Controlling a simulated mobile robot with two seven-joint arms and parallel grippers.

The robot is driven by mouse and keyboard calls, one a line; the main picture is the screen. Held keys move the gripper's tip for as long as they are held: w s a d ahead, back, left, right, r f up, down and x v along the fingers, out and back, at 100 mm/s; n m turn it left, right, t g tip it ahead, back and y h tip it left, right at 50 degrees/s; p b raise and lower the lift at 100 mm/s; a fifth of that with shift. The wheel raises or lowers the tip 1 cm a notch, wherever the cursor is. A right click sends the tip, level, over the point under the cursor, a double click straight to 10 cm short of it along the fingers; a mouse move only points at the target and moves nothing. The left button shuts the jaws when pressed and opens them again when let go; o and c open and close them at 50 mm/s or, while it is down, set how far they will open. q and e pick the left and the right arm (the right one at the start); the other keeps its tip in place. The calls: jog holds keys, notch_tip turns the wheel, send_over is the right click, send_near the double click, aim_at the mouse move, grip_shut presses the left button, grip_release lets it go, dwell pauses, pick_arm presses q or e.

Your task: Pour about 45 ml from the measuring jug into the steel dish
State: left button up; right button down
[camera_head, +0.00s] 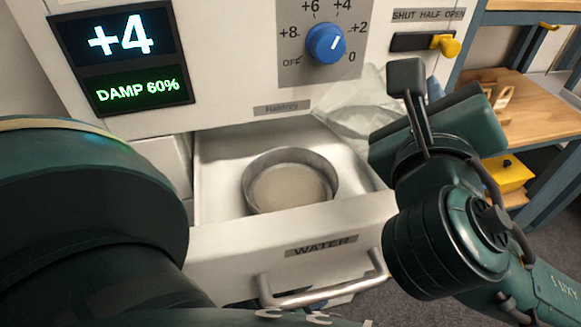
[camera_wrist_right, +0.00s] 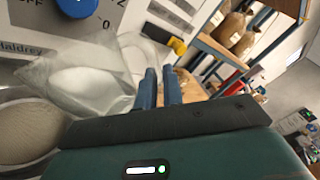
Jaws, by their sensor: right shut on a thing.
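The steel dish (camera_head: 290,155) is round and sits in the open drawer marked WATER. Its floor looks pale beige; I cannot tell if it holds liquid. It also shows at the left of the right wrist view (camera_wrist_right: 30,98). The clear measuring jug (camera_head: 352,105) is above the drawer's right rear side, right of the dish; it also shows in the right wrist view (camera_wrist_right: 112,58). It looks tilted; its water level is unreadable. My right gripper (camera_head: 432,88) is shut on the jug, its fingers (camera_wrist_right: 161,78) close together. My left arm fills the left side; its gripper is out of view.
The drawer (camera_head: 225,240) has a metal handle (camera_head: 325,290) in front. Above is the panel with a +4 and DAMP 60% display (camera_head: 120,60), a blue knob (camera_head: 326,43) and a yellow slider (camera_head: 446,45). Wooden shelves (camera_head: 535,110) and a yellow box (camera_head: 508,175) stand right.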

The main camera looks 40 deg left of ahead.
jog(key=shift+s+a+r+n, duration=0.2)
jog(key=shift+a+r+n, duration=0.2)
jog(key=shift+n, duration=0.6)
dwell(1.7)
pick_arm(q)
jog(key=shift+w+d+r, duration=0.1)
pick_arm(e)
jog(key=d+m, duration=0.1)
jog(key=m, duration=0.1)
jog(key=w+d+f+m, duration=0.1)
jog(key=m, duration=0.1)
jog(key=d+f+m, duration=0.1)
jog(key=d+m, duration=0.1)
jog(key=shift+w+d+f+m, duration=0.1)
jog(key=shift+w+m, duration=0.2)
pick_arm(q)
jog(key=shift+f, duration=0.35)
jog(key=shift+r, duration=0.2)
dwell(0.6)
dwell(0.3)
